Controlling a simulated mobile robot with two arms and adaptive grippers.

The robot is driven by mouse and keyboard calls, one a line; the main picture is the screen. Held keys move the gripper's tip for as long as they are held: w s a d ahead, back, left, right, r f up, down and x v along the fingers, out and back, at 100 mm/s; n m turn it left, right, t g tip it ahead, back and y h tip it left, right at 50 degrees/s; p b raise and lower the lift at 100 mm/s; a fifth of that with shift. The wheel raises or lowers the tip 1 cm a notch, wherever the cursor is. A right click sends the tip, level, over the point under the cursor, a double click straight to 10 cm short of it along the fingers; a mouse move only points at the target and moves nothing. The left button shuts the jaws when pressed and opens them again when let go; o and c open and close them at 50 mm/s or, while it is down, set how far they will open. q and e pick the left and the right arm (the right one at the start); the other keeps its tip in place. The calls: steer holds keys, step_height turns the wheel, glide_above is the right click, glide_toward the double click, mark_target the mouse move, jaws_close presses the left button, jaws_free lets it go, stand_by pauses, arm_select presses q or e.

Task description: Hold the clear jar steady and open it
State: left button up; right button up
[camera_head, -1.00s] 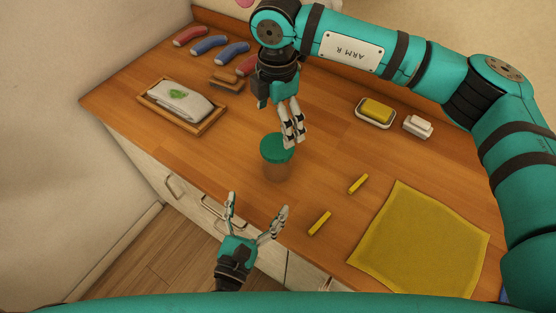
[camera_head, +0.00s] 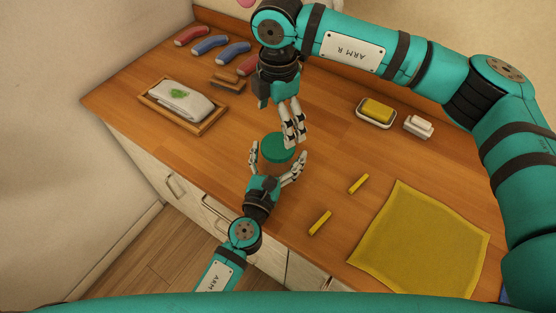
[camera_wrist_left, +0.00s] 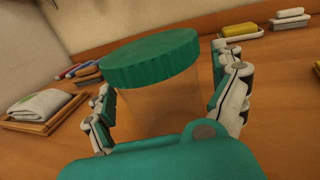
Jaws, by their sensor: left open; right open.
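The clear jar (camera_wrist_left: 170,100) stands upright on the wooden counter with its green lid (camera_head: 278,147) on. Its body is mostly hidden by my left gripper in the head view. My left gripper (camera_head: 276,160) is open, with one finger on each side of the jar body below the lid; whether the fingers touch it I cannot tell. The left wrist view shows the lid (camera_wrist_left: 150,58) above and between these fingers. My right gripper (camera_head: 292,138) points down just above the right back edge of the lid. It is open and holds nothing.
A wooden tray (camera_head: 205,127) with a folded cloth (camera_head: 181,100) lies at the left. Several rolled socks (camera_head: 208,46) lie at the back. A soap dish (camera_head: 376,112), white soap bars (camera_head: 418,127), two yellow sticks (camera_head: 319,223) and a yellow cloth (camera_head: 420,242) lie at the right.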

mark_target(278, 145)
arm_select(q)
jaws_close()
arm_select(e)
steer(key=shift+s+a+m, duration=0.1)
steer(key=shift+a+m, duration=0.05)
steer(key=shift+m, duration=0.95)
steer(key=shift+f+m, duration=0.1)
steer(key=shift+m, duration=0.9)
steer(key=shift+f, duration=0.25)
step_height(278, 145, down, 7)
steer(key=shift+f, duration=0.15)
